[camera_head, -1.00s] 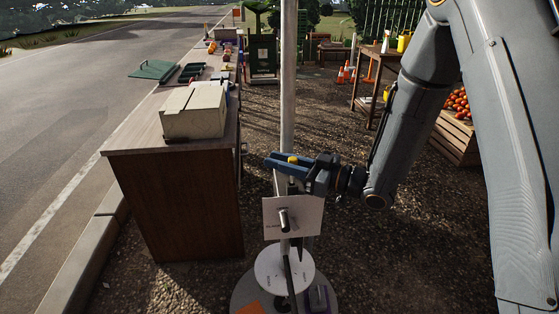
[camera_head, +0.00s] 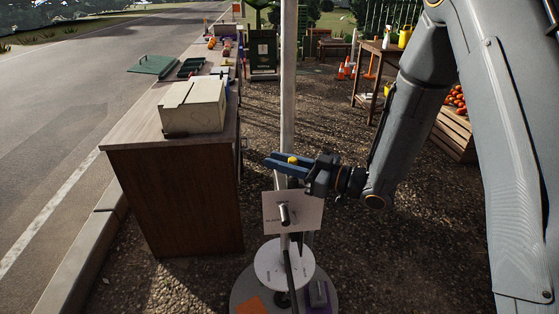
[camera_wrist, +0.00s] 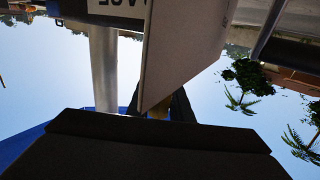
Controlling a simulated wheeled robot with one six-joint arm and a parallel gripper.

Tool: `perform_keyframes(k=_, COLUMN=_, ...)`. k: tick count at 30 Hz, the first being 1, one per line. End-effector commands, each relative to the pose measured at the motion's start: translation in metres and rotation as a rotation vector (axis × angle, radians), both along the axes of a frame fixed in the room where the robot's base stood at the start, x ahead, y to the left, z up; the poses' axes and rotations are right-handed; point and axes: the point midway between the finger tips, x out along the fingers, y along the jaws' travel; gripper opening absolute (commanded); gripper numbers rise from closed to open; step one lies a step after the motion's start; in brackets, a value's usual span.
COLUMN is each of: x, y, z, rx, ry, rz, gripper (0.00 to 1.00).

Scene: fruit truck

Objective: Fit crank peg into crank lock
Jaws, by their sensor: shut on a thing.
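My gripper (camera_head: 283,161) has blue fingers and reaches left in front of the pale upright pole (camera_head: 288,95). It is shut on a small yellow piece (camera_head: 292,160), which I take to be part of the crank. Just below it is a white sign plate (camera_head: 306,212) with a short grey metal tube (camera_head: 284,213) sticking out, which may be the crank lock. A dark thin rod (camera_head: 290,268) runs down below the plate. In the wrist view the plate (camera_wrist: 185,50) and pole (camera_wrist: 103,68) are close; the held piece is mostly hidden. I cannot tell whether peg and lock touch.
A wooden counter (camera_head: 170,190) with a beige box (camera_head: 194,105) stands to the left. A round white disc (camera_head: 265,265) surrounds the pole's foot. A fruit crate (camera_head: 455,135) and table (camera_head: 375,52) are at the right and back. Gravel is open behind the pole.

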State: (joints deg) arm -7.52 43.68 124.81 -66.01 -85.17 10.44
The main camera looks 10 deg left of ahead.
Motion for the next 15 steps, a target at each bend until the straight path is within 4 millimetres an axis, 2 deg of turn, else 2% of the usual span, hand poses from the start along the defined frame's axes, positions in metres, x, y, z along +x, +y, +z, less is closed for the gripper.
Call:
perform_keyframes(k=6, x=0.0001, y=0.0001, z=-0.0055, rx=0.000, ry=0.000, rz=0.000, gripper=0.00)
perform_keyframes(k=7, x=0.0000, y=0.0000, z=-0.0052, rx=0.000, ry=0.000, rz=0.000, gripper=0.23)
perform_keyframes(k=10, x=-0.0001, y=0.0000, z=-0.0047, rx=0.000, ry=0.000, rz=0.000, gripper=0.39)
perform_keyframes(k=15, x=-0.0001, y=0.0000, z=-0.0047, rx=0.000, ry=0.000, rz=0.000, gripper=0.41)
